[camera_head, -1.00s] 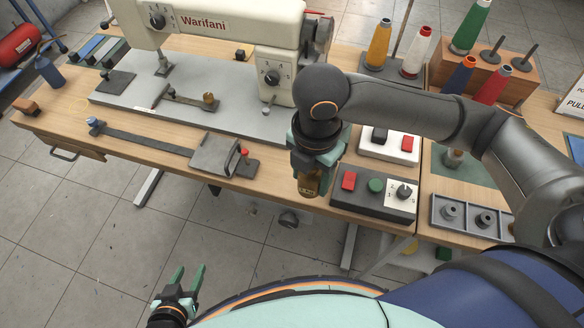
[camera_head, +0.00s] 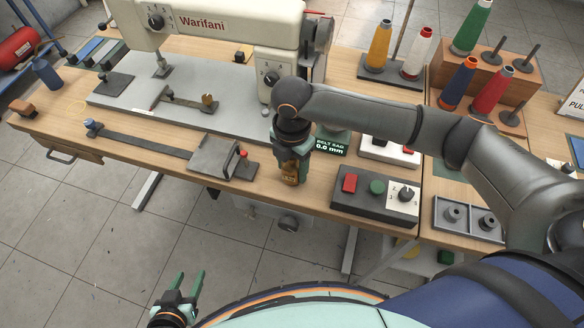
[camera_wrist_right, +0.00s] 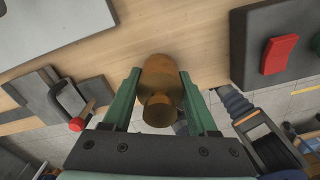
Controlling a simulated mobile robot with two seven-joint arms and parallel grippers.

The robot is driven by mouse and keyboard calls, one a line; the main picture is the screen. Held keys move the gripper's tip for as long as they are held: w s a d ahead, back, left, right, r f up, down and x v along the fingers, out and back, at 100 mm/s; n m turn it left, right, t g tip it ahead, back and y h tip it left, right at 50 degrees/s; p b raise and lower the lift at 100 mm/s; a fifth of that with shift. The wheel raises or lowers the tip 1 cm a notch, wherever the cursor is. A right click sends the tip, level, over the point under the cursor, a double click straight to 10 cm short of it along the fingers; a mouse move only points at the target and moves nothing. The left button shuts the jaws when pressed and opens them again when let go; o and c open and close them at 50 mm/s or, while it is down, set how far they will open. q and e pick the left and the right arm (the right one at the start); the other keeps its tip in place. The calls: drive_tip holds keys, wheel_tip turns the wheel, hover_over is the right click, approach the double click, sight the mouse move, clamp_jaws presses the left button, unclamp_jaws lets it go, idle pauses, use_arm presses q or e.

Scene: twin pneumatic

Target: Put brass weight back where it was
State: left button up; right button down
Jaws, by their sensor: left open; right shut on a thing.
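The brass weight (camera_head: 290,174) is between the fingers of my right gripper (camera_head: 292,163), near the table's front edge. In the right wrist view the brass weight (camera_wrist_right: 160,78) shows as a round body with a narrower knob, gripped by the green fingers on both sides. Whether its underside touches the table cannot be told. My left gripper (camera_head: 188,285) is open and empty, low in front of the table over the floor.
A grey control box (camera_head: 375,204) with red and green buttons stands right of the weight. A clamp block with a red knob (camera_head: 243,153) is to its left. Behind are a "BELT SAG 0.6 mm" display (camera_head: 331,146) and the sewing machine (camera_head: 215,25). A grey tray (camera_head: 440,232) holds weights at right.

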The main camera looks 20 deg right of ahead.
drive_tip(key=shift+w+f, duration=0.1)
drive_tip(key=shift+f, duration=0.35)
drive_tip(key=shift+c, duration=0.9)
unclamp_jaws()
drive_tip(key=shift+f, duration=0.15)
wheel_tip(320, 180, up, 12)
drive_tip(key=shift+r+p, duration=0.1)
drive_tip(key=shift+p, duration=0.4)
